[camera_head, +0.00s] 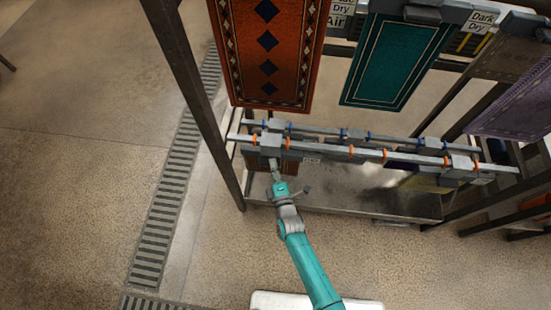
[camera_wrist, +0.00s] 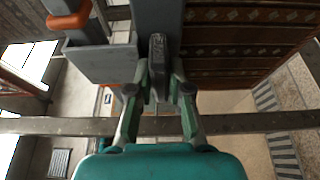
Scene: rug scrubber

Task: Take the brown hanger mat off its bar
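In the wrist view a brown patterned mat (camera_wrist: 235,55) with dark bands fills the upper right. In the head view a small brown piece of mat (camera_head: 288,166) shows below the front bar (camera_head: 335,152), beside my gripper; most of it is hidden by the bar and arm. A grey hanger block (camera_head: 270,143) sits on the left end of that bar. My gripper (camera_head: 276,172) is just below the block. In the wrist view its two fingers (camera_wrist: 159,80) stand either side of a grey lever (camera_wrist: 158,55); whether they press on it is unclear.
An orange-red mat (camera_head: 268,50), a teal mat (camera_head: 397,60) and a purple mat (camera_head: 515,105) hang above and behind. A dark rack post (camera_head: 195,100) stands left of my arm. A grey tray (camera_head: 350,190) lies below the bars. The floor at left is clear.

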